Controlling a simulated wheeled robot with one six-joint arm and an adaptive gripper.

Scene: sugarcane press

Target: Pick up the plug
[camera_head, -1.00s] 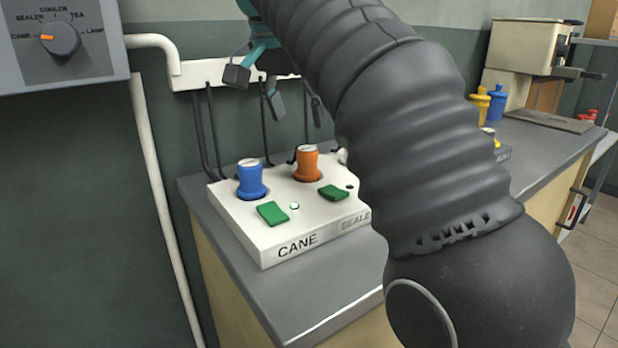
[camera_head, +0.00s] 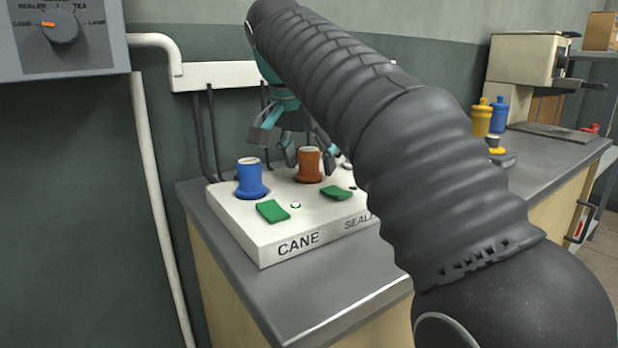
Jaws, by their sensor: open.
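An orange-brown plug (camera_head: 308,165) stands upright in the white socket board, behind the green switch above the SEALER label. A blue plug (camera_head: 250,178) stands upright to its left, above the CANE label. My teal and grey gripper (camera_head: 295,140) points down just above the orange-brown plug, its fingers spread. One finger is to the left of the plug's top and another to its right. I cannot tell whether they touch it. My black arm hides the right end of the board.
The white board (camera_head: 240,225) has green switches (camera_head: 272,211) and sits on a grey counter (camera_head: 300,290). Black cords hang behind it from a white wall duct. A yellow bottle (camera_head: 481,118) and a blue bottle (camera_head: 499,115) stand farther right. A dial box (camera_head: 65,40) hangs upper left.

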